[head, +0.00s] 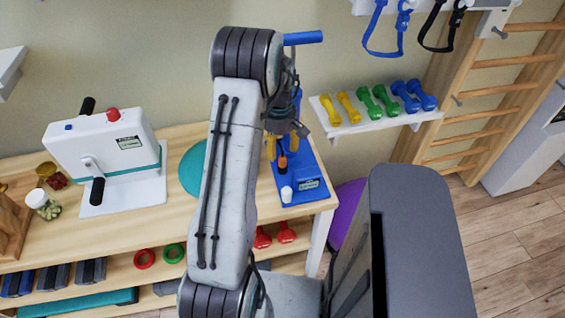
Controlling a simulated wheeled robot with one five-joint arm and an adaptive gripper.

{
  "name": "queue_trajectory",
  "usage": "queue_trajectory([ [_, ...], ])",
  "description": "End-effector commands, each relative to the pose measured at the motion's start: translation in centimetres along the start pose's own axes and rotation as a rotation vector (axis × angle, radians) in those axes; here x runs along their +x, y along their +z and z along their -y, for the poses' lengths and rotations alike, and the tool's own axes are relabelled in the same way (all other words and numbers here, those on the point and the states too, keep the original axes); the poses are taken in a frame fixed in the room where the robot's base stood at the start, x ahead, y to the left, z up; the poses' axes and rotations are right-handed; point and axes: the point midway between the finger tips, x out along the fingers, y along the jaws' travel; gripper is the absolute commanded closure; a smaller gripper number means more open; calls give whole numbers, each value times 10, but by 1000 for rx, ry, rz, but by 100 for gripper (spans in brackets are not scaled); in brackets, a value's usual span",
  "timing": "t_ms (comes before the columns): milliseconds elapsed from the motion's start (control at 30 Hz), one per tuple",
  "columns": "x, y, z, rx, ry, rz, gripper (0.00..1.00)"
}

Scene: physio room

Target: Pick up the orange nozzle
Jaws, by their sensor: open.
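A small orange nozzle (282,163) with a dark upper part stands on a blue base (310,195) at the right end of the wooden table. My gripper (286,141) is above and around its top, with yellowish fingertips apart on either side. I cannot tell whether the fingers touch it. My wrist and fingers partly hide its upper part.
A small white cup (286,194) and a display (308,185) are on the blue base, close in front. A white machine (105,150) stands on the table (150,225) at left. A wall shelf (395,121) with dumbbells is at right.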

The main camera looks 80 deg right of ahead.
Motion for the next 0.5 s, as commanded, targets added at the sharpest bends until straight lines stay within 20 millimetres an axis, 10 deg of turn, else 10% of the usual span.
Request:
queue_trajectory([
  [500,50,7,-5,2,-1,0,47],
])
